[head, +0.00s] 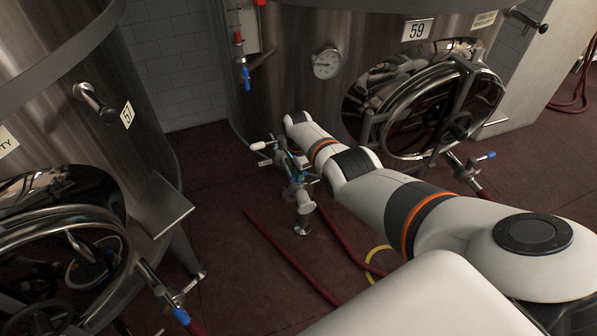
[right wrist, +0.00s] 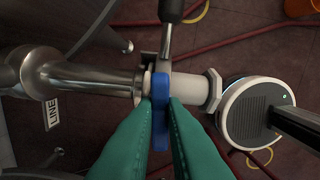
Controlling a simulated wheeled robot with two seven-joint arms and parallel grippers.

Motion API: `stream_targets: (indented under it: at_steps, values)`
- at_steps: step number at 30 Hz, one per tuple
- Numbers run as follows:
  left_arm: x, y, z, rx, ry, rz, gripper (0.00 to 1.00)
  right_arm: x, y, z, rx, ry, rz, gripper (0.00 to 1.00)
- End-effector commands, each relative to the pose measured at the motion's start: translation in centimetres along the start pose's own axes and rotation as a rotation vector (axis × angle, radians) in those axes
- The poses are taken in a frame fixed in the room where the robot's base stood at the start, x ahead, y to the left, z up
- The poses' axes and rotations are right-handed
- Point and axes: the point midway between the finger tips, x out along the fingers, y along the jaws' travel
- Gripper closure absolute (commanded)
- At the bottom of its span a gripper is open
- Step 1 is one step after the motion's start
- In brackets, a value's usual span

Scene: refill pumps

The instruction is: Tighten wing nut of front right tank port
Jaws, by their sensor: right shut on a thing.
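In the right wrist view, a blue wing nut (right wrist: 160,110) stands between the two green fingertips of my right gripper (right wrist: 160,125), which is shut on it. The wing nut sits at the joint where a shiny steel pipe (right wrist: 90,78) from the left meets a pale fitting (right wrist: 188,88). In the head view, my right gripper (head: 296,174) is small and partly hidden among the metal fittings low in front of tank 59 (head: 275,85). My right arm hides part of this area. My left gripper does not show in either view.
A round grey device with a white rim (right wrist: 247,113) is at the right of the fitting. Red hoses (head: 285,252) lie on the dark red floor. Tank 57 (head: 130,175) stands at the left. A round hatch (head: 455,97) is on tank 59.

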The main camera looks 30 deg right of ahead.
Motion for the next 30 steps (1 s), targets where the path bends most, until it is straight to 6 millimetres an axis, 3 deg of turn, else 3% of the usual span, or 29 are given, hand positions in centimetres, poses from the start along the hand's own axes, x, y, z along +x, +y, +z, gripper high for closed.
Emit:
stream_targets:
  at_steps: [2,3,6,17,22,30]
  values:
    - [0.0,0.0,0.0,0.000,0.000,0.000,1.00,-0.3,0.2,0.2,0.000,-0.003,0.007,1.00]
    - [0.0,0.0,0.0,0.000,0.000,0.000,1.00,-0.3,0.2,0.2,0.000,-0.003,0.007,0.83]
    - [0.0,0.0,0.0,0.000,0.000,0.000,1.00,-0.2,0.2,0.1,0.000,-0.003,0.006,0.67]
    - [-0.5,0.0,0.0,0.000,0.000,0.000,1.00,-0.7,0.1,0.1,-0.001,-0.001,0.002,0.67]
    - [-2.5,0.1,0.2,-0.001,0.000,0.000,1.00,-3.4,0.1,0.1,-0.001,-0.001,0.004,0.67]
    - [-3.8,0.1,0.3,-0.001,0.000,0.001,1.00,-7.9,0.1,0.1,-0.001,-0.002,0.006,0.67]
